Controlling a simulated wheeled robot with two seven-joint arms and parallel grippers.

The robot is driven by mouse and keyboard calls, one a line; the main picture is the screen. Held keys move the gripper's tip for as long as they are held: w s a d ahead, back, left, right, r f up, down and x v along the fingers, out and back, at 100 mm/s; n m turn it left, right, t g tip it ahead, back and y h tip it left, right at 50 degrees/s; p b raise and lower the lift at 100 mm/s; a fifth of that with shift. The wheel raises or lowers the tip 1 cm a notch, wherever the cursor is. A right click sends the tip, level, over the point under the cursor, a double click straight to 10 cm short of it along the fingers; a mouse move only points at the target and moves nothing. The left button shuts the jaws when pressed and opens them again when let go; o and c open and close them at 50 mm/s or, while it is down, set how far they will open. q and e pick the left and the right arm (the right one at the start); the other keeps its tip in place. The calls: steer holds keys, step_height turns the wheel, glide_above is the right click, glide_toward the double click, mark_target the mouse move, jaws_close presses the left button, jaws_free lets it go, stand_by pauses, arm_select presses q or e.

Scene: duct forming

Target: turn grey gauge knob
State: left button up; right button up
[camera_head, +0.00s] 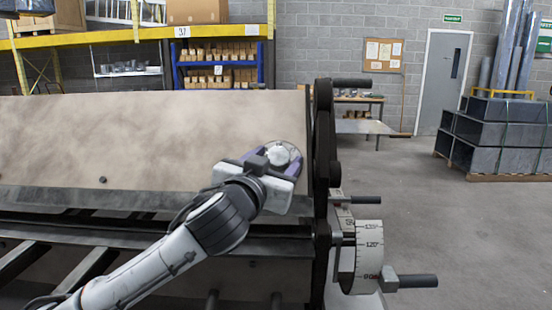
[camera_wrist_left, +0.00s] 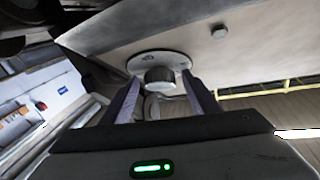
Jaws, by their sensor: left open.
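The grey gauge knob (camera_wrist_left: 160,78) is a short dark-grey cylinder on a round pale gauge plate (camera_wrist_left: 148,59) in the left wrist view. The plate (camera_head: 285,149) sits near the right end of the machine's beige panel in the head view. My left gripper (camera_head: 275,157) is open at the plate. Its two purple fingers (camera_wrist_left: 160,84) stand on either side of the knob in the wrist view. I cannot tell whether they touch it. In the head view the gripper hides most of the knob. My right gripper is not in view.
The machine's dark end frame (camera_head: 323,160) stands just right of the gauge. A white angle dial (camera_head: 368,257) and a black-handled crank (camera_head: 410,281) stick out below right. A small dark stud (camera_head: 102,180) is on the panel. Stacked ducts (camera_head: 500,130) stand far right, with open floor between.

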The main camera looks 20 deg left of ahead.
arm_select(q)
steer(key=c, duration=1)
steer(key=shift+f, duration=0.1)
